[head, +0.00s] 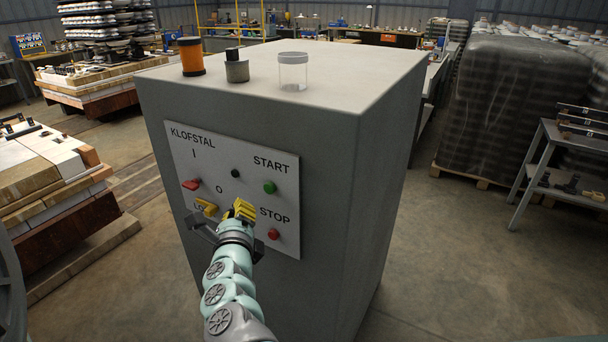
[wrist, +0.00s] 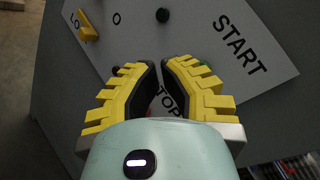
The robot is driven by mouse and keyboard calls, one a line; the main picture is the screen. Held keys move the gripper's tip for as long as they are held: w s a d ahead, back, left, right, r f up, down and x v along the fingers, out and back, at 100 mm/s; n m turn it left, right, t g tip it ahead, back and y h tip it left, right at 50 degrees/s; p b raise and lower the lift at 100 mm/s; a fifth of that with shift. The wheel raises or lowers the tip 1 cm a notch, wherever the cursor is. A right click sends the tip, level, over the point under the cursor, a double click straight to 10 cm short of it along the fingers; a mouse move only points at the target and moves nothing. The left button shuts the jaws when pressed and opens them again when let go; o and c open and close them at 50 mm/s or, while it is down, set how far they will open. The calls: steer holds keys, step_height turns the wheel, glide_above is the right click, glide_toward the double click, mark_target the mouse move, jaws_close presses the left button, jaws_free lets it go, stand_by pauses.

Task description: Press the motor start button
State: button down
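The green START button (head: 269,187) sits under the START label on the white panel (head: 216,157) of a grey cabinet. In the head view, my gripper (head: 243,209) is in front of the panel, lower left of the green button and upper left of the red STOP button (head: 273,234). A sliver of the green button (wrist: 206,65) shows behind the right finger; the rest is hidden. I cannot tell whether the fingertips touch the panel.
The panel also carries a red switch (head: 191,184), a black knob (head: 235,173) and a yellow switch (head: 206,207).

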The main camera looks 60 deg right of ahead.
mark_target(270, 188)
steer(key=shift+w+d+b, duration=0.15)
steer(key=shift+d+b, duration=0.35)
steer(key=shift+d, duration=0.75)
steer(key=shift+w+d+b, duration=0.1)
steer(key=shift+d+b, duration=0.4)
steer(key=shift+d, duration=0.75)
steer(key=shift+d+b, duration=0.4)
steer(key=shift+d+b, duration=0.45)
steer(key=shift+d, duration=0.05)
stand_by(0.4)
steer(key=shift+a, duration=0.1)
steer(key=shift+a+p, duration=0.55)
steer(key=shift+a, duration=0.2)
